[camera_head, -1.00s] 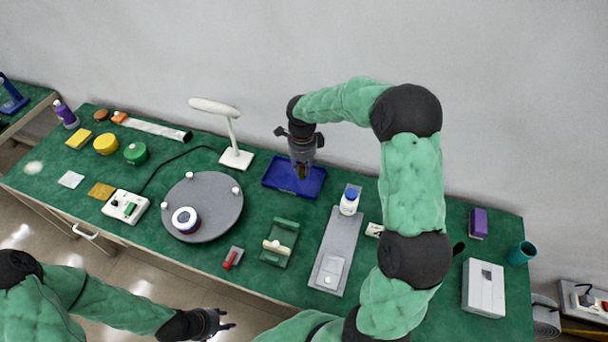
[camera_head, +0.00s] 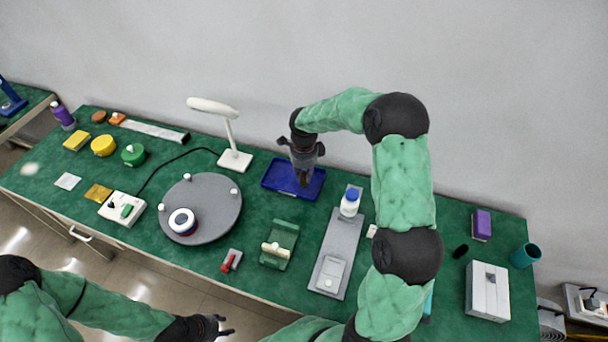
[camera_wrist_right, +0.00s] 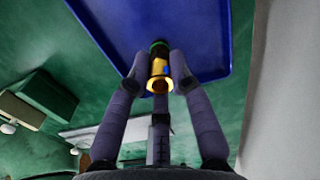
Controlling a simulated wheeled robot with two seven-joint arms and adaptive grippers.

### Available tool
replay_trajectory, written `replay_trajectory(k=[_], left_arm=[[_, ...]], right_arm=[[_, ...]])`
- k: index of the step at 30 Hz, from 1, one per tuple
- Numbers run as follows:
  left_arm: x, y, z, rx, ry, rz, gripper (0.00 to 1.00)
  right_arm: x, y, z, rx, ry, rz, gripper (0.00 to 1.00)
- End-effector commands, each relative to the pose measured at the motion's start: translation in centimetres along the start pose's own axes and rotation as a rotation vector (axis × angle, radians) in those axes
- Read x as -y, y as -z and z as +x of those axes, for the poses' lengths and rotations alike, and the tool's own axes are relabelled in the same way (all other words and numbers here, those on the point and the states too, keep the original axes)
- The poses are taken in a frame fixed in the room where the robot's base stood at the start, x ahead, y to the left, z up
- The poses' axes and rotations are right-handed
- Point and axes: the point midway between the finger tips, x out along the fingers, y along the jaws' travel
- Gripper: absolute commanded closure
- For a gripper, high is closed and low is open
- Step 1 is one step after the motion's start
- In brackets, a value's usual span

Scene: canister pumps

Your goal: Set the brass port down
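The brass port (camera_wrist_right: 160,72), a gold cylinder with a dark upper end, is between the fingertips of my right gripper (camera_wrist_right: 160,66) in the right wrist view. The fingers press on it from both sides. The blue tray (camera_wrist_right: 195,20) lies behind it in that view. In the head view my right gripper (camera_head: 303,180) points down over the blue tray (camera_head: 272,181), and the port is hardly visible there. I cannot tell whether the port touches the tray floor. My left gripper (camera_head: 218,328) is empty at the bottom, off the table's front edge, with its fingers apart.
A white lamp (camera_head: 234,160) stands left of the tray. A grey round turntable (camera_head: 215,200) is in front left. A grey plate (camera_head: 337,245) with a white bottle (camera_head: 349,203) is on the right. A green cradle (camera_head: 279,244) stands in front.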

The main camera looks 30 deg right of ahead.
Motion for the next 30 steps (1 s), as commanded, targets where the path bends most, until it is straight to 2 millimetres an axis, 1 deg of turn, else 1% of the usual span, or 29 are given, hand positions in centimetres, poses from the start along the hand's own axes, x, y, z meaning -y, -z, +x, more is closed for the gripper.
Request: replay_trajectory(k=[1,2,3,12,16,20,27,30], left_arm=[[0.0,0.0,0.0,0.000,0.000,0.000,0.60],[0.0,0.0,0.0,0.000,0.000,0.000,0.60],[0.0,0.0,0.0,0.000,0.000,0.000,0.60],[0.0,0.0,-0.1,0.000,0.000,0.000,0.60],[-0.2,0.0,-0.5,0.000,0.000,0.000,0.60],[-0.4,0.0,-1.0,0.000,0.000,0.000,0.60],[-0.8,-0.1,-2.3,0.000,0.000,0.000,0.60],[-1.0,-0.1,-2.7,0.000,0.000,0.000,0.60]], right_arm=[[0.0,0.0,0.0,0.000,0.000,0.000,0.64],[0.0,0.0,0.0,0.000,0.000,0.000,0.56],[0.0,0.0,0.0,0.000,0.000,0.000,0.54],[0.0,0.0,-0.1,0.000,0.000,0.000,0.54],[0.0,0.0,-0.8,0.001,0.001,0.000,0.54],[0.1,-0.1,-2.8,0.002,0.002,0.001,0.54],[0.1,-0.1,-7.8,0.002,0.003,0.000,0.54],[0.1,-0.1,-9.6,0.002,0.003,0.000,0.54]])
